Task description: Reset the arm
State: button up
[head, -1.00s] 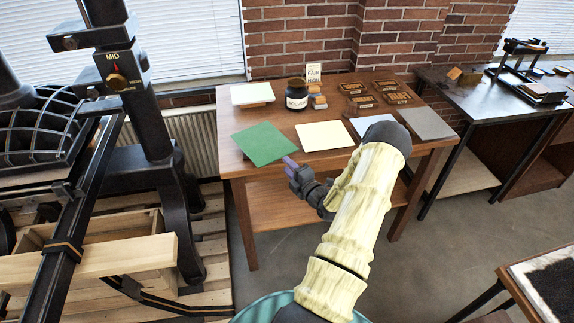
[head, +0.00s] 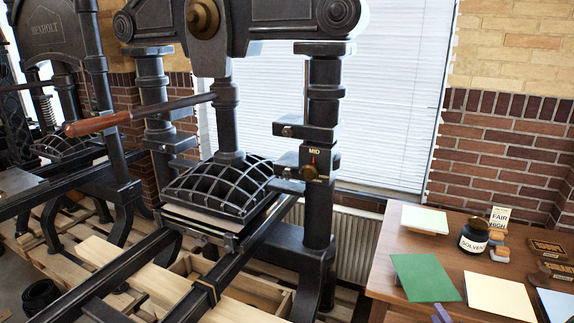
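Only a small purple tip of my gripper (head: 441,313) shows at the bottom edge of the head view, just below the green sheet (head: 424,278). The rest of my gripper and my arm lie outside the picture. Whether the fingers are open or shut, or hold anything, does not show.
A black hand press (head: 229,90) fills the middle, its reddish bar handle (head: 97,124) reaching left. Its dial (head: 310,172) points to MID. The wooden table (head: 388,253) at right bears sheets, a solvent jar (head: 474,235) and a sign (head: 499,217). Another press (head: 60,35) stands left.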

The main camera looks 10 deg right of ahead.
jog(key=w+a+r+n+g+y, duration=0.1)
jog(key=a+r+n+g+y, duration=0.15)
jog(key=a+n+y, duration=0.4)
jog(key=w+a+r+n+g+y, duration=0.1)
jog(key=a+r+n+g+y, duration=0.2)
jog(key=a+n, duration=0.7)
jog(key=s+a+r+n+g, duration=0.1)
jog(key=s+a+n+g, duration=0.4)
jog(key=a+n, duration=0.3)
jog(key=s+a+n+g, duration=0.5)
jog(key=a+n+g, duration=0.1)
jog(key=a+n, duration=0.15)
jog(key=s+a+r+n+h, duration=0.1)
jog(key=r+n+h, duration=0.3)
jog(key=n, duration=0.7)
jog(key=s+a+r+n+t+h, duration=0.1)
jog(key=s+r+n+h, duration=0.3)
jog(key=n, duration=0.7)
jog(key=shift+a, duration=0.35)
jog(key=shift+a, duration=0.1)
